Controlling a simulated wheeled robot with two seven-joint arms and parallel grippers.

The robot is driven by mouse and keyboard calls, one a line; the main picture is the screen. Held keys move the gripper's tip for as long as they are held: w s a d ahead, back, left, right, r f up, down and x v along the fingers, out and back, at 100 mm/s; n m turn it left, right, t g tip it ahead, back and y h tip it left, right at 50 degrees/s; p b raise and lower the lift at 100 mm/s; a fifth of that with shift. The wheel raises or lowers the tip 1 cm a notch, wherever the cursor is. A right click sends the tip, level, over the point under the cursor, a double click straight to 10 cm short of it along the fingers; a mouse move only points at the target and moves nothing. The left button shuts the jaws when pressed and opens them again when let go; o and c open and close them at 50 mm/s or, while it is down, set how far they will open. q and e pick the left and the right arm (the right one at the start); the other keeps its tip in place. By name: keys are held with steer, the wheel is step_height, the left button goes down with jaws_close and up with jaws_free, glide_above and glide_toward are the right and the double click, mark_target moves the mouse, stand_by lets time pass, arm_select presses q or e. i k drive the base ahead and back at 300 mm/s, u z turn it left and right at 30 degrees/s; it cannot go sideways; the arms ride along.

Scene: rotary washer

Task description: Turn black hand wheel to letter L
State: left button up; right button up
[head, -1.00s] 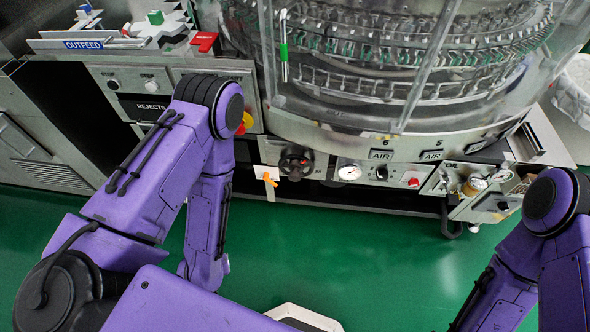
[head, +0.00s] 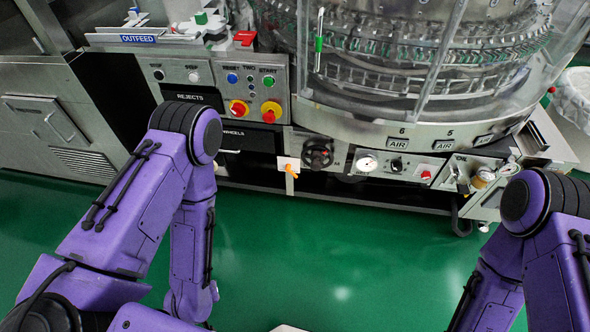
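The black hand wheel (head: 318,154) sits on the front panel of the washer, below the clear round housing. It is small in the head view and unobstructed. A letter plate lies around it, but I cannot read its letters or the wheel's setting clearly. My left arm comes in from the left and bends down, well to the left of the wheel. My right arm is at the right edge, bent down too. Neither gripper shows in the head view. Nothing of mine touches the wheel.
An orange-handled lever (head: 291,171) is just left of the wheel. A round gauge (head: 367,163) and a black knob (head: 397,165) are to its right. A control panel (head: 254,84) with coloured buttons stands up left. Green floor (head: 340,250) lies open in front.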

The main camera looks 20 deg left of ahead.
mark_target(316, 157)
steer(key=u, duration=0.5)
steer(key=i, duration=0.6)
steer(key=z, duration=1.35)
